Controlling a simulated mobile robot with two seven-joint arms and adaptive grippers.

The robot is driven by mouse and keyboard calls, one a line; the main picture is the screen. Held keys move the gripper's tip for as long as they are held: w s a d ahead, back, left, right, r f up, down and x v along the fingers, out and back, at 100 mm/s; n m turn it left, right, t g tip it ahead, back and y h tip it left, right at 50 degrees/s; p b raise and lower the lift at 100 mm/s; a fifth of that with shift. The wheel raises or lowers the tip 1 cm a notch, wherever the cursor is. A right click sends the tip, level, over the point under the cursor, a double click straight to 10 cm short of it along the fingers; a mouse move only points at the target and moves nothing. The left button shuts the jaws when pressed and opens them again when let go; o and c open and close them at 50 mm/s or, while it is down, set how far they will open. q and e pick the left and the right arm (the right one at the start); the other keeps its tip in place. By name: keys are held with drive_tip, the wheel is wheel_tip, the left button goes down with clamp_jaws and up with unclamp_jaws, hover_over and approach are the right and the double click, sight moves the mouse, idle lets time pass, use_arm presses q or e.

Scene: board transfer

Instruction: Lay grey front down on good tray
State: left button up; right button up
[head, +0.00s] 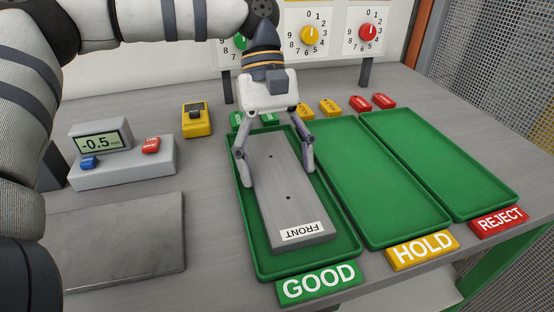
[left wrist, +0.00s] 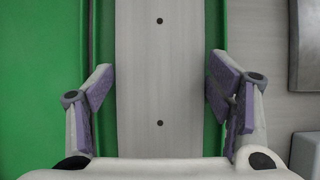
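The grey front (head: 289,207), a flat board with two dark holes and a FRONT label, lies flat in the green good tray (head: 346,248). It also shows in the left wrist view (left wrist: 159,75). The label reads upside down in the head view. My left gripper (head: 276,165) reaches down over the board's far part, one finger on each side. In the left wrist view the fingers (left wrist: 160,95) stand open, with narrow gaps to the board's edges. My right gripper is not in view.
The empty hold tray (head: 378,180) and reject tray (head: 440,160) lie to the right. A gauge with a display reading -0.5 (head: 122,160), a yellow device (head: 197,120) and a grey plate (head: 120,240) are on the left. Counters with dials (head: 310,35) stand behind.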

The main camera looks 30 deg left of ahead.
use_arm(q)
drive_tip(key=shift+o, duration=1.2)
drive_tip(key=v, duration=1.2)
